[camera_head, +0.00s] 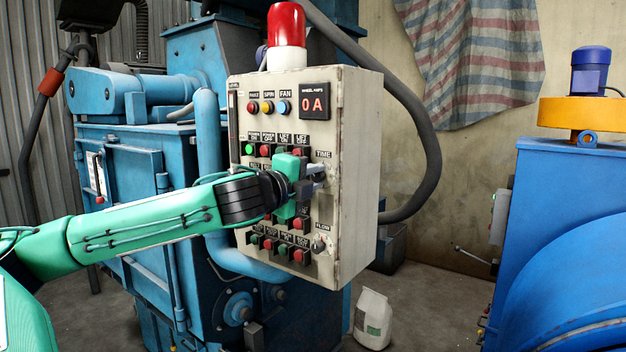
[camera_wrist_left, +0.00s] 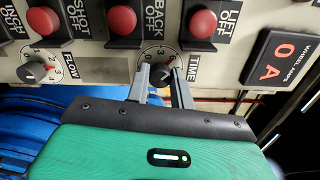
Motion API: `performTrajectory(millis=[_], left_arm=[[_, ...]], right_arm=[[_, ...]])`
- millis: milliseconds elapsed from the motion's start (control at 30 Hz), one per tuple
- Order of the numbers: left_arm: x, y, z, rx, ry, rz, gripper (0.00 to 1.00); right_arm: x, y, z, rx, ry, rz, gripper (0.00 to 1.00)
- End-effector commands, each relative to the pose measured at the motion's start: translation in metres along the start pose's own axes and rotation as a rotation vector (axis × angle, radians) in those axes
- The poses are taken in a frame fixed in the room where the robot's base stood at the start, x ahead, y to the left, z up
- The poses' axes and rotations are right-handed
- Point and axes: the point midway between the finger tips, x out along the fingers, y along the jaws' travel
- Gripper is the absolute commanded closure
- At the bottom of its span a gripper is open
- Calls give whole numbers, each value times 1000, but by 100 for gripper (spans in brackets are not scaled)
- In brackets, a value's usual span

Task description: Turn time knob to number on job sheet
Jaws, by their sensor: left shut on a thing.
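The time knob (camera_wrist_left: 158,70) is a dark round knob on a numbered white dial beside the TIME label (camera_wrist_left: 193,67) in the left wrist view. My left gripper (camera_wrist_left: 161,82) is shut on it, one grey finger on each side. The fingers and gripper body cover part of the dial, and I cannot tell the exact setting. In the head view my left gripper (camera_head: 317,173) is at the panel just below the TIME label (camera_head: 323,154); the knob is hidden there. I cannot make out a job sheet. My right gripper is not in view.
The cream control box (camera_head: 357,150) carries several buttons and a red lamp (camera_head: 287,25). The flow knob (camera_wrist_left: 32,71) is on the same panel. The wheel amps display (camera_head: 314,104) reads 0 A.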

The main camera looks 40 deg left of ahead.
Motion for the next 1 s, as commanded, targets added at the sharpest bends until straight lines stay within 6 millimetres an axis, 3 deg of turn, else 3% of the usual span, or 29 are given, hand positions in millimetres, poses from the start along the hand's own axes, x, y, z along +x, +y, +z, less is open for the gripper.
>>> performTrajectory(millis=[500, 533, 600, 1000], left_arm=[[0, 2, -1, 17, 2, 3, 99], [0, 2, -1, 17, 2, 3, 71], [0, 2, -1, 17, 2, 2, 57], [-2, 1, 0, 17, 0, -1, 55]], right_arm=[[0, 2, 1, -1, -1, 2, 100], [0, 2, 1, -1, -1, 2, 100], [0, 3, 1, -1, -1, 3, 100], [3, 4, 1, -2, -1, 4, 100]])
